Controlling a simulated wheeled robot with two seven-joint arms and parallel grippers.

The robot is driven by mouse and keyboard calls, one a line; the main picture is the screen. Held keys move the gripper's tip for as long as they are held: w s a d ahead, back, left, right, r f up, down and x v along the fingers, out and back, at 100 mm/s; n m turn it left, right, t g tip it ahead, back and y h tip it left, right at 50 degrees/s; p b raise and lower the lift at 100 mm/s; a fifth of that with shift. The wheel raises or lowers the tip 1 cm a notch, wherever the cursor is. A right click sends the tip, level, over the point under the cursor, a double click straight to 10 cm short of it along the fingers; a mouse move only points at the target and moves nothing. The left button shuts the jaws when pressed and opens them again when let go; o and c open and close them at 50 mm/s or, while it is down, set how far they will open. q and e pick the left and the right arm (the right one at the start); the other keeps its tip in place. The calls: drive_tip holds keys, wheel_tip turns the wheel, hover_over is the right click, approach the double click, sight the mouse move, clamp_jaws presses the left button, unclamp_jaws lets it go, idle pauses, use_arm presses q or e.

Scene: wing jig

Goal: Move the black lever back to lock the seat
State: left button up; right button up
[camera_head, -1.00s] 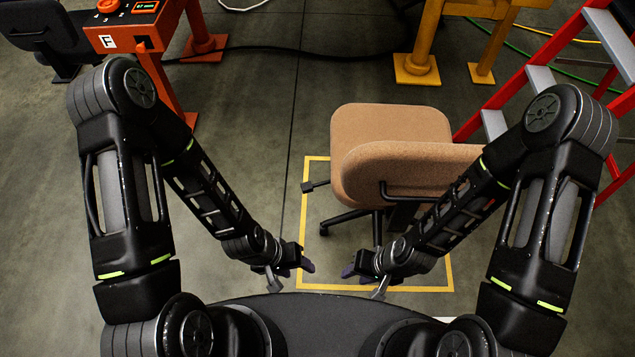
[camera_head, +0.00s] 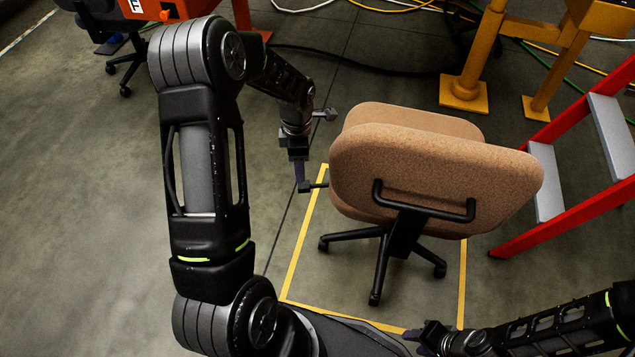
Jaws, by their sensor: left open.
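The office chair (camera_head: 440,170) has a tan seat and backrest, with its back towards me. The black lever (camera_head: 317,186) sticks out to the left from under the seat, and its knob is at the outer end. My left gripper (camera_head: 302,184) points down at that knob, with its purple fingers overlapping it in the picture. It is open; whether the fingers touch the knob I cannot tell. My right gripper (camera_head: 424,342) is low in the picture, in front of the chair and apart from it. Its finger gap does not show clearly.
The chair stands over a yellow floor outline (camera_head: 303,235). A red ladder (camera_head: 570,215) with grey steps is close on the right. A yellow stand (camera_head: 464,90) is behind. An orange machine (camera_head: 170,8) and another dark chair (camera_head: 110,40) are at the upper left. The left floor is clear.

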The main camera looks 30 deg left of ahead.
sight(301, 184)
use_arm(q)
drive_tip(key=shift+d, duration=0.1)
drive_tip(key=shift+f, duration=0.1)
wheel_tip(301, 184, down, 8)
drive_tip(key=shift+r+b, duration=0.15)
drive_tip(key=shift+b, duration=0.75)
drive_tip(key=shift+c, duration=0.3)
clamp_jaws()
idle(0.8)
